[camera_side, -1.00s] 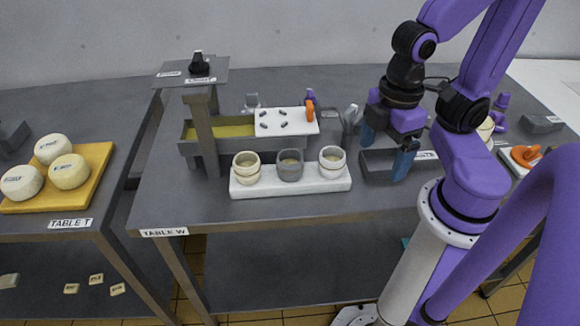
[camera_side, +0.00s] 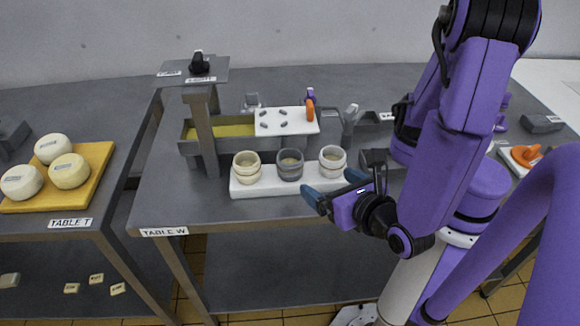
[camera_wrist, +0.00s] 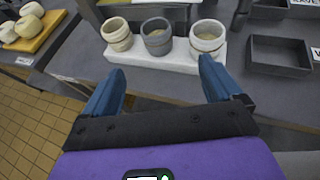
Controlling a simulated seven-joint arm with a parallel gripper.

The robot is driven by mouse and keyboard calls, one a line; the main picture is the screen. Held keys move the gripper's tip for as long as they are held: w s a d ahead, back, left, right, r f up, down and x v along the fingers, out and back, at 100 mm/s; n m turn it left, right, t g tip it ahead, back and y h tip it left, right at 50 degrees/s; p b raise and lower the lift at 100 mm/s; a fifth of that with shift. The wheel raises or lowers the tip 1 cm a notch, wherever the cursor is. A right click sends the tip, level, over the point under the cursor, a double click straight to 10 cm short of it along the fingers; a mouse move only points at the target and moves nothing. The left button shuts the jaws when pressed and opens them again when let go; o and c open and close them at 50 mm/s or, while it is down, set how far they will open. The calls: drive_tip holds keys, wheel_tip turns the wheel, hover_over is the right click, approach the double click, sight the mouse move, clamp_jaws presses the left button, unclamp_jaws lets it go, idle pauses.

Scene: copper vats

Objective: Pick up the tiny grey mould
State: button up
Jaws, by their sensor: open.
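The small grey mould (camera_side: 289,165) is a round open cup in the middle of a row of three on a white block (camera_side: 262,190). It also shows in the wrist view (camera_wrist: 157,38), upright, with pale contents inside. A cream mould (camera_side: 247,167) stands to its left and a paler, banded mould (camera_side: 332,161) to its right. My gripper (camera_side: 334,187) is open and empty near the block's front right edge. In the wrist view its blue fingers (camera_wrist: 160,72) spread wide, with the row of moulds beyond the tips. The gripper touches no mould that I can see.
Behind the block is a grey trough (camera_side: 225,130) with a white perforated plate (camera_side: 285,121) over part of it and a post (camera_side: 204,135) at its left. A dark open tray (camera_wrist: 280,55) lies right of the block. Table W's front strip (camera_side: 210,212) is clear.

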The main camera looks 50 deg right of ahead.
approach(290, 160)
drive_tip(key=shift+w+d+f, duration=0.1)
drive_tip(key=shift+w+d, duration=0.05)
drive_tip(key=shift+w, duration=0.35)
drive_tip(key=shift+w+d+f, duration=0.1)
drive_tip(key=shift+w, duration=0.4)
drive_tip(key=shift+x, duration=3.05)
drive_tip(key=shift+w+a+r, duration=0.15)
drive_tip(key=c, duration=1.1)
drive_tip(key=shift+r, duration=0.1)
